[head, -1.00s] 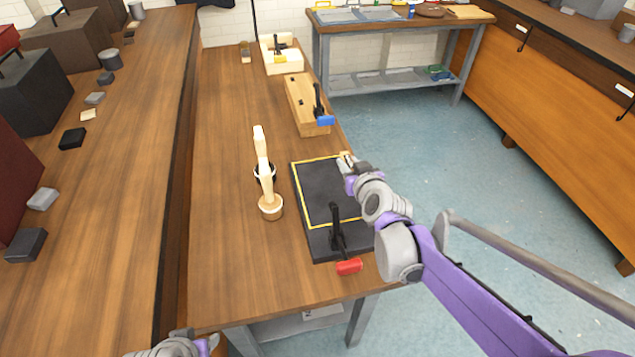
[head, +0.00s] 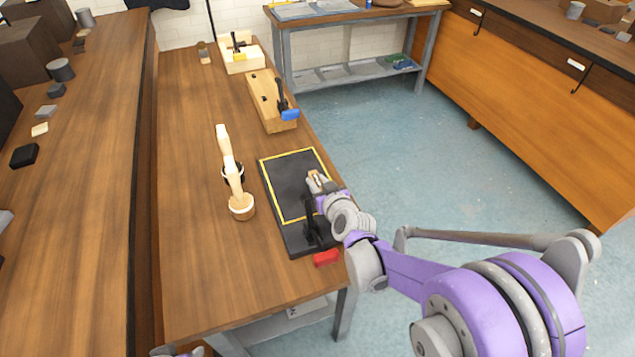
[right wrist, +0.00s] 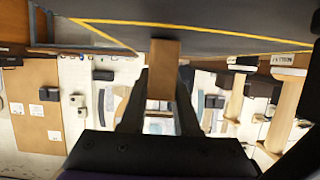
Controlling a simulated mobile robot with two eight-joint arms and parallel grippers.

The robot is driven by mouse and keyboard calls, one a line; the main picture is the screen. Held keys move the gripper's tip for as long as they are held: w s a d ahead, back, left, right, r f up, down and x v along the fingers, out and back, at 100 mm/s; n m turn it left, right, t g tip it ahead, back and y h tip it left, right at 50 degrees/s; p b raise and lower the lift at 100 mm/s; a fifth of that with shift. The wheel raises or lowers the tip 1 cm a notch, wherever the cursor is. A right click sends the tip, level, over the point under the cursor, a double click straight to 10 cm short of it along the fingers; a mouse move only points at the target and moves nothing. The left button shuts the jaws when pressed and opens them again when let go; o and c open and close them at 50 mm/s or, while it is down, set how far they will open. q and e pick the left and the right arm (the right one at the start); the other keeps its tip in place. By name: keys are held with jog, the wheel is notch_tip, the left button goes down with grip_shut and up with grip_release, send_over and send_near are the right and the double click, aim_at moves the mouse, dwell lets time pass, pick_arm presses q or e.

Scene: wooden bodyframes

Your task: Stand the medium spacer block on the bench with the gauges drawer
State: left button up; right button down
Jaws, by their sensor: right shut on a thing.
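My right gripper (head: 317,181) is shut on a small wooden block (head: 314,175) at the right side of a black board (head: 282,178) with a yellow outline. In the right wrist view the block (right wrist: 163,70) sits between the two dark fingers, with its end against the dark board surface behind. I cannot tell whether block and board touch. Which size of spacer it is does not show. A bench with orange fronts (head: 500,85) and labelled drawers stands at the right; its labels are too small to read. My left gripper's fingers do not show.
A black clamp with a red handle (head: 326,258) is at the board's front. A wooden block with a blue-handled clamp (head: 270,105) and a pale tray (head: 240,58) lie farther back. Blue floor (head: 420,150) is open between the benches.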

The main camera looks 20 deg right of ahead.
jog(key=c, duration=1.1)
grip_release()
jog(key=shift+f, duration=0.2)
jog(key=o, duration=0.5)
jog(key=shift+r, duration=0.1)
jog(key=shift+c, duration=0.2)
